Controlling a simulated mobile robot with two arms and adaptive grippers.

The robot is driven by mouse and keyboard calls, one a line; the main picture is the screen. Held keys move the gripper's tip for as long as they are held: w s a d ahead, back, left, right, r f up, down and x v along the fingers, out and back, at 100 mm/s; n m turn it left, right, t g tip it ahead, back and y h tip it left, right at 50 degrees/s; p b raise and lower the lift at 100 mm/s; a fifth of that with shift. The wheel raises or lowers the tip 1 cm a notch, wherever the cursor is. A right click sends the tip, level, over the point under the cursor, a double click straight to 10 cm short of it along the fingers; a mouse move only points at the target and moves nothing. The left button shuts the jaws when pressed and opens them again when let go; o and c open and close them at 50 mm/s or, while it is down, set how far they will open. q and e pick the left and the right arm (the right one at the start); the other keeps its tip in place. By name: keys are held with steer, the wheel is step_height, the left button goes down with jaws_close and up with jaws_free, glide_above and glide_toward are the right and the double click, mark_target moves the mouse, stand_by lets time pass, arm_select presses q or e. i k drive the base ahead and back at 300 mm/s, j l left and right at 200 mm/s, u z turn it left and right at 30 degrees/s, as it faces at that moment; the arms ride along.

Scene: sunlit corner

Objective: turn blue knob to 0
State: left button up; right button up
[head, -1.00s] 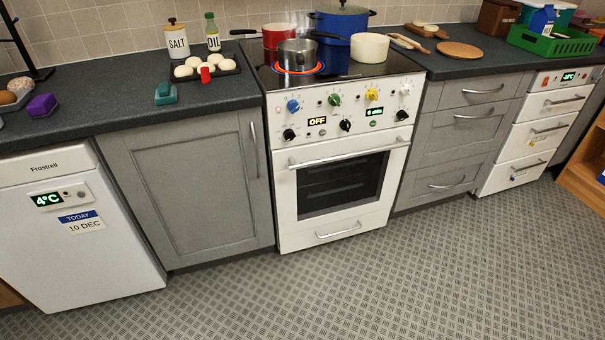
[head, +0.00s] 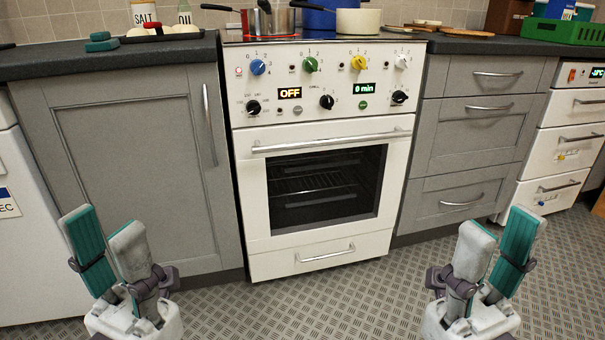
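The blue knob (head: 257,67) is the leftmost of the upper row of knobs on the white stove's front panel (head: 325,100). Small markings surround it, with a 0 at its left; I cannot clearly tell which mark its pointer faces. My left gripper (head: 104,226) is open and empty, low in front of the grey cabinet, left of and well below the knob. My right gripper (head: 503,229) is open and empty, low in front of the drawers at the right. Both are far from the knob, and nothing hides it.
Green (head: 310,65), yellow (head: 358,62) and white (head: 401,61) knobs share the row; black knobs sit below. The oven handle (head: 332,142) juts out under the panel. A steel pot (head: 270,20) and a cream pot (head: 358,21) stand on the hob. The floor ahead is clear.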

mark_target(257, 67)
steer(key=i+j+z, duration=0.1)
steer(key=j+z, duration=0.15)
steer(key=z, duration=0.15)
steer(key=j+z, duration=0.55)
steer(key=z, duration=0.2)
